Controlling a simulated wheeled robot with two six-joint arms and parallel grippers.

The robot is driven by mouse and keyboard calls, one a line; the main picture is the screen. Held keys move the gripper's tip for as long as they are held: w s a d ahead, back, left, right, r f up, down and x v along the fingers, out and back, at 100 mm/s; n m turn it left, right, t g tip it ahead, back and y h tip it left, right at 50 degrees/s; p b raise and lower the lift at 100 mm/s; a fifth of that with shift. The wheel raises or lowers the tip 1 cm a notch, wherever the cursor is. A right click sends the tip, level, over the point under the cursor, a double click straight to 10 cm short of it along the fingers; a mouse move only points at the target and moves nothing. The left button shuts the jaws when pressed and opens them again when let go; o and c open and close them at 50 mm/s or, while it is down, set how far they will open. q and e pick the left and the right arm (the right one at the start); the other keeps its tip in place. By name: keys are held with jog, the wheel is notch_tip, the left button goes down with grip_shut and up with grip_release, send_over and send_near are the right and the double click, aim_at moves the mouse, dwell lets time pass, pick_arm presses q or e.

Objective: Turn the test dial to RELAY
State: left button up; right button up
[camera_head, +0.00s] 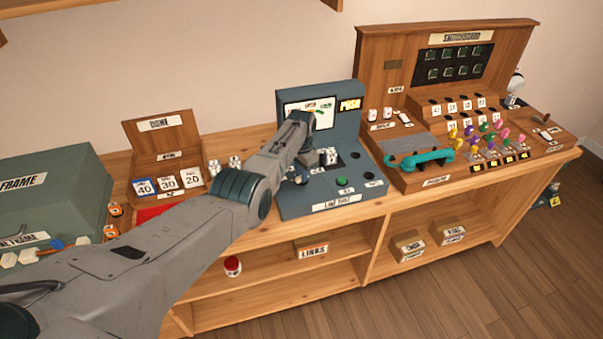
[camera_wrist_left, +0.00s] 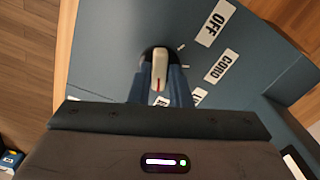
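The test dial shows in the left wrist view as a white pointer knob (camera_wrist_left: 159,68) with a red mark, set in a dark round recess on the blue-grey test unit. Labels OFF (camera_wrist_left: 215,22) and CORD (camera_wrist_left: 221,67) sit to its right, with more labels partly hidden below. My left gripper (camera_wrist_left: 159,80) has its two fingers close on either side of the knob, seemingly touching it. In the head view the test unit (camera_head: 290,205) stands mid-bench, and my left gripper (camera_head: 303,172) reaches down onto its left part, hiding the dial.
A wooden switchboard (camera_head: 445,38) with a teal handset (camera_head: 428,158) and coloured plugs stands to the right. A wooden box with number cards (camera_head: 160,138) and a green case (camera_head: 55,195) stand left. Buttons, including a green one (camera_head: 342,182), lie right of my gripper.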

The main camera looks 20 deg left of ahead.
pick_arm(q)
jog(key=o, duration=0.3)
jog(key=shift+r, duration=0.15)
jog(key=shift+r, duration=0.3)
notch_tip(320, 180, up, 10)
jog(key=b, duration=0.1)
dwell(0.4)
